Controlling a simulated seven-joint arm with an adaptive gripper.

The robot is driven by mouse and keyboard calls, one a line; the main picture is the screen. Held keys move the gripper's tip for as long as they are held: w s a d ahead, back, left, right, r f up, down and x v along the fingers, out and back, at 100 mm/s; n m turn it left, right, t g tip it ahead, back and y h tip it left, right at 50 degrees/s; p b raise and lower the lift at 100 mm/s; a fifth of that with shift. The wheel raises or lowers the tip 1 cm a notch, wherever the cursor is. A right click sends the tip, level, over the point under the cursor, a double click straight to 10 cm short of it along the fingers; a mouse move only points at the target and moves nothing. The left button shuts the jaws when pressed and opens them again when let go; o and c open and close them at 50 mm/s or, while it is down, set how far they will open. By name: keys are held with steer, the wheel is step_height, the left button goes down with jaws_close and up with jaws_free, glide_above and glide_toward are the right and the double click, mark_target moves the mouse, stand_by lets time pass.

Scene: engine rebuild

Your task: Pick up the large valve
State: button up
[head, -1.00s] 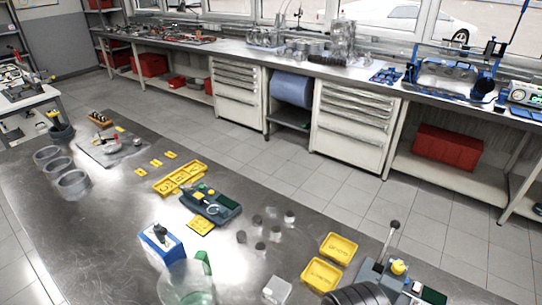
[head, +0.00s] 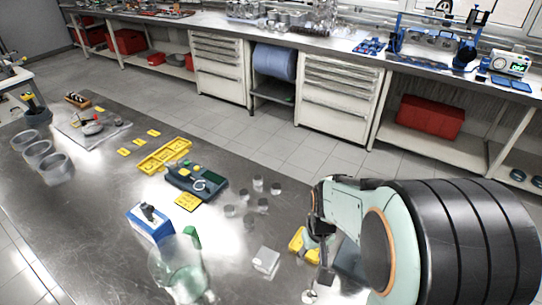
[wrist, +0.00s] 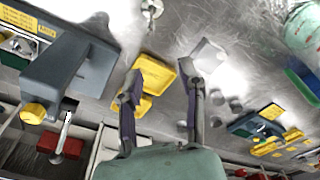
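I cannot surely pick out the large valve in either view. A small shiny metal part with a round end lies at the front in the head view (head: 309,296); a shiny part also shows at the top of the wrist view (wrist: 152,9), and I cannot tell if either is the valve. My gripper (wrist: 160,93) is open and empty above the bench, with its two dark fingers apart. Two yellow trays (wrist: 156,72) lie below and between the fingers. In the head view my arm hides most of this area, leaving part of a yellow tray (head: 298,240) visible.
A grey-blue fixture (wrist: 70,62) with a yellow knob and metal lever stands left of my fingers in the wrist view. A clear jar (head: 180,270), a blue-and-white box (head: 150,222), a pale block (head: 265,260) and several small metal cylinders (head: 249,203) stand on the bench.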

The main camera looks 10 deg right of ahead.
steer(key=g, duration=0.1)
glide_above(310, 294)
step_height(310, 294, down, 10)
steer(key=shift+w+d+r, duration=0.1)
steer(key=shift+w+r, duration=0.05)
steer(key=shift+r, duration=0.05)
jaws_close()
